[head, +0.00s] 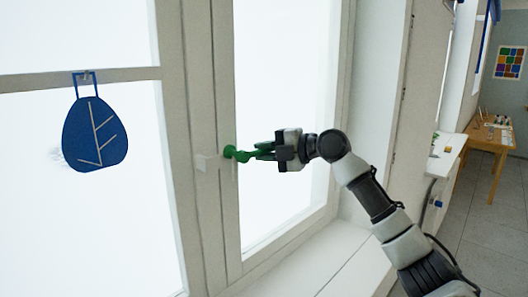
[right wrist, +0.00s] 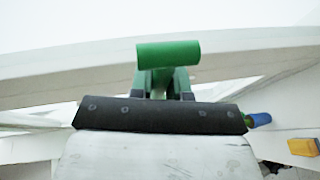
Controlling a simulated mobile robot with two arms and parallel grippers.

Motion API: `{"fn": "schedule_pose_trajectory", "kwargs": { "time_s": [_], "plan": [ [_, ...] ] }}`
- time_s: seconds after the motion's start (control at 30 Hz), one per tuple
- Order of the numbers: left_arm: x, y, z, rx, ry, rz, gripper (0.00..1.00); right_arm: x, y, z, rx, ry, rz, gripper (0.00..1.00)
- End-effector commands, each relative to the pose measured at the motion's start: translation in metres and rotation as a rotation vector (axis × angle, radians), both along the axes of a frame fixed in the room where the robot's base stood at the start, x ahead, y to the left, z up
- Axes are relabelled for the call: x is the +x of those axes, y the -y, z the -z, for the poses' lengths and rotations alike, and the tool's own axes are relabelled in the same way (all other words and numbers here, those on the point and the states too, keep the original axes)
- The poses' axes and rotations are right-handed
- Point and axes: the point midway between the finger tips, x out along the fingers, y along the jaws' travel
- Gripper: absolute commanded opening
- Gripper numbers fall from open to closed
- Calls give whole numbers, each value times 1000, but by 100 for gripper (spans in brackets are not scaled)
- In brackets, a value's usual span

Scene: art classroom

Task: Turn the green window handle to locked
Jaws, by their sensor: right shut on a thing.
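The green window handle (head: 231,151) sits on the white window frame, left of my right gripper. My right gripper (head: 262,152) reaches it from the right and is shut on it. The visible part of the handle points roughly sideways, toward the gripper; the fingers hide the rest. In the right wrist view, the handle (right wrist: 168,53) shows as a green bar straight ahead, across the tips of the fingers (right wrist: 166,80). My left gripper is not in view.
A blue leaf-shaped ornament (head: 95,134) hangs on the left pane. A white sill (head: 325,262) runs below the window. A white side table (head: 446,150) and a wooden table (head: 488,138) stand at the right. An orange block (right wrist: 303,147) shows in the right wrist view.

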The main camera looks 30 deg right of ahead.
Motion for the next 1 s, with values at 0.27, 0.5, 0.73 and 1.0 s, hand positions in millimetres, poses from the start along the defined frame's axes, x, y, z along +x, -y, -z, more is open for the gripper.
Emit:
{"fn": "schedule_pose_trajectory", "kwargs": {
  "time_s": [0.27,0.5,0.73,1.0],
  "plan": [
    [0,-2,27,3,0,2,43,0,-2,15,116,-39,-2,0],
    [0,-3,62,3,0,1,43,-1,-5,30,309,-105,-3,0],
    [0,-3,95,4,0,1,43,-4,-11,43,516,-177,-3,0],
    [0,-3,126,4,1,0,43,-8,-22,54,756,-262,-3,0]
  ]
}}
